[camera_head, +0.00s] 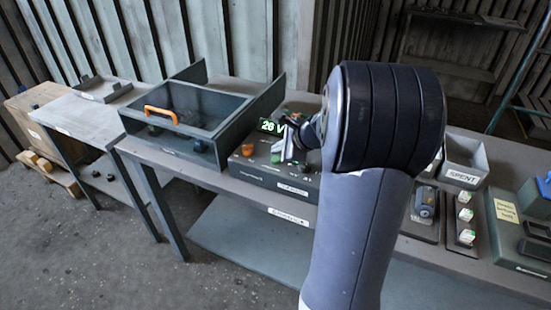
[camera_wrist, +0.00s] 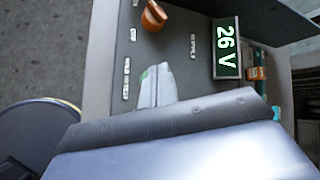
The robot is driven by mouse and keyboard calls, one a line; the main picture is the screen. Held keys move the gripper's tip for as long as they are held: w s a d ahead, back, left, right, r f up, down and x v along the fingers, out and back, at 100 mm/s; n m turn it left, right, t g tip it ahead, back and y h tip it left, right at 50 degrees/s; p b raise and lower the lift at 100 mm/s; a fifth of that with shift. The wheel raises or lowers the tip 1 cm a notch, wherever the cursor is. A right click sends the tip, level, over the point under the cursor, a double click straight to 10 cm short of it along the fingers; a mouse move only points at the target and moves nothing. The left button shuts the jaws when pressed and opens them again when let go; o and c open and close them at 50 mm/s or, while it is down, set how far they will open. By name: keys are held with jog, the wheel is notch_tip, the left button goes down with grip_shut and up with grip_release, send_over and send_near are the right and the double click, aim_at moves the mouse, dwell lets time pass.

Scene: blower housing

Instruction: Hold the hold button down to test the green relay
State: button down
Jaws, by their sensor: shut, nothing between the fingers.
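The display also shows in the wrist view (camera_wrist: 226,48). An orange knob (camera_wrist: 153,15) sits on the panel near a label that looks like OFF. My gripper (camera_head: 286,150) is over the panel, its fingers shut and empty. In the wrist view the fingertips (camera_wrist: 156,78) are beside a small label that seems to read HOLD TO TEST. A green patch shows at the tips; the button is mostly hidden and I cannot tell contact. The green relay cannot be made out clearly.
A bin marked SPENT (camera_head: 463,178) and a rack of small white-and-green blocks (camera_head: 465,214) are to the right. My arm hides the bench's middle.

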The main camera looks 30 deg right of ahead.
aim_at(278, 160)
jog(key=shift+f+b, duration=0.4)
jog(key=shift+f, duration=0.05)
jog(key=shift+f+b, duration=0.4)
dwell(0.6)
dwell(2.0)
jog(key=shift+r+p, duration=0.8)
jog(key=shift+r, duration=0.05)
jog(key=shift+r, duration=0.1)
notch_tip(278, 160, up, 5)
jog(key=p, duration=0.4)
jog(key=shift+a, duration=0.1)
